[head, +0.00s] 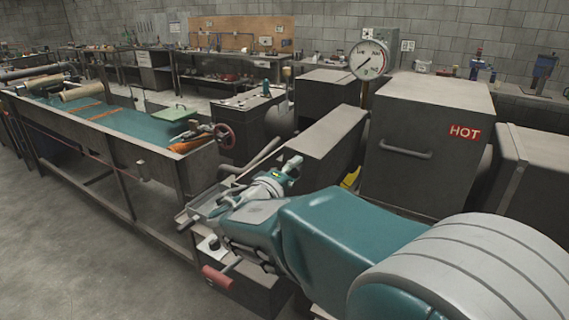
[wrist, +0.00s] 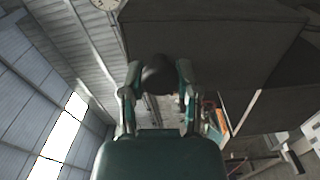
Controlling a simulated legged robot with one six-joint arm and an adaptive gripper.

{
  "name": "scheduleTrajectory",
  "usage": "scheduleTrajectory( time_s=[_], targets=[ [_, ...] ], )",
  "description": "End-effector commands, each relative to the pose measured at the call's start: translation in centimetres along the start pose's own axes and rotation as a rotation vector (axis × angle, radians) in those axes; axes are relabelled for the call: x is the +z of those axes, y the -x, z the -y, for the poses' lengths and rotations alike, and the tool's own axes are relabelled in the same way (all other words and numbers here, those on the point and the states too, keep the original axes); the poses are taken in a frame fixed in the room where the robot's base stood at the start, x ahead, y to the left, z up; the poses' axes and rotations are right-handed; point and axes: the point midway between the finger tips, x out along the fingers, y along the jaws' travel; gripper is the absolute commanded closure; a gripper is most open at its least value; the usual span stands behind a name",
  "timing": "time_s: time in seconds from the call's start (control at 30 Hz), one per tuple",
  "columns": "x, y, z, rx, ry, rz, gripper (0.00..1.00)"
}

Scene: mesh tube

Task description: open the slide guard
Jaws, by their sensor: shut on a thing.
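The likely slide guard is a long dark metal cover (head: 318,142) with a sloping top, just beyond my gripper in the head view. A dark panel (wrist: 205,40), probably the same cover, fills the upper part of the wrist view. A dark rounded knob (wrist: 158,76) sits between the two fingers of my gripper (wrist: 159,70), which is shut on it. In the head view my gripper (head: 291,166) is at the cover's near left end, and I cannot make out the knob there. Whether the cover is slid at all is unclear.
A grey cabinet with a HOT sign (head: 465,132) stands right of the cover, with a dial gauge (head: 369,60) above. A red-handled crank (head: 217,277) is below my arm. Floor at lower left is clear.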

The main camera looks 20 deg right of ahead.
Motion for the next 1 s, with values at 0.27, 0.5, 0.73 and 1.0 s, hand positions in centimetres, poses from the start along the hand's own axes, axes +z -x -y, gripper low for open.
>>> scheduleTrajectory(
  time_s=[0.27, 0.5, 0.73, 1.0],
  targets=[
    [1.1, 0.1, 0.8, -0.005, -0.1, -0.007, 1.0],
    [1.4, 0.1, 0.9, -0.006, -0.128, -0.007, 1.0],
    [1.4, 0.1, 0.9, -0.005, -0.129, -0.008, 1.0],
    [1.5, 0.0, 0.8, -0.004, -0.13, -0.006, 0.24]
  ],
)
